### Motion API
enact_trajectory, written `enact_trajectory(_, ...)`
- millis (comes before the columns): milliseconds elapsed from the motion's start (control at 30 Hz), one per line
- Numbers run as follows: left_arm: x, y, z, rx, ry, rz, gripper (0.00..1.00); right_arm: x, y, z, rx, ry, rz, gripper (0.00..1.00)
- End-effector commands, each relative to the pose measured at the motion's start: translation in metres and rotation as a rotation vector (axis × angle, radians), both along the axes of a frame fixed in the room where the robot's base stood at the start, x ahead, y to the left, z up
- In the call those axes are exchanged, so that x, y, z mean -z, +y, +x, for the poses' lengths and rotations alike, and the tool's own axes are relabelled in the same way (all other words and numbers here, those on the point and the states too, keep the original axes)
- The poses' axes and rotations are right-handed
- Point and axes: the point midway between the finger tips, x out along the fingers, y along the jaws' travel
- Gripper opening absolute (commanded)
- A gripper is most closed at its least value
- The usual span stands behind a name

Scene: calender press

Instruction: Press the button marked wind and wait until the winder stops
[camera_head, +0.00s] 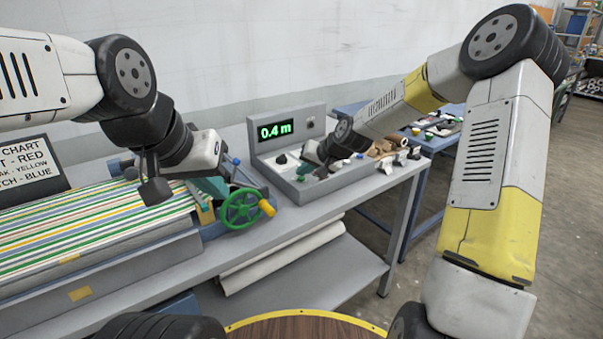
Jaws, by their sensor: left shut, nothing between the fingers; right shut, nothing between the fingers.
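The control box (312,112) stands on the bench with a lit green display (275,130) reading 0.4 m. My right gripper (303,176) is shut and empty, low over the panel beside the green part. The gripper and wrist hide part of the panel, and contact cannot be told. My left gripper (154,190) is shut and empty above the striped sheet.
The striped sheet (90,232) lies on the press bed at left. A green handwheel (240,208) with a yellow handle projects at its right end. A chart sign (28,168) stands behind. Small loose items (398,155) crowd the bench's right end. A pale roll (285,257) lies below.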

Motion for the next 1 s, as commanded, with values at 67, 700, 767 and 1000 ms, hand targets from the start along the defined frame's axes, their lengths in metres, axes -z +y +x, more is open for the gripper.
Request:
enact_trajectory(67,0.000,0.000,0.000,0.000,0.000,0.000,0.00,-0.005,0.000,0.000,0.001,-0.002,0.000,0.00)
enact_trajectory(700,0.000,0.000,0.000,0.000,0.000,0.000,0.00,-0.029,-0.001,0.001,0.001,-0.004,-0.002,0.00)
enact_trajectory(767,0.000,0.000,0.000,0.000,0.000,0.000,0.00,-0.036,-0.001,0.001,0.001,-0.004,-0.002,0.00)
enact_trajectory(1000,0.000,0.000,0.000,0.000,0.000,0.000,0.00,-0.056,0.000,0.001,0.002,-0.003,0.000,0.00)
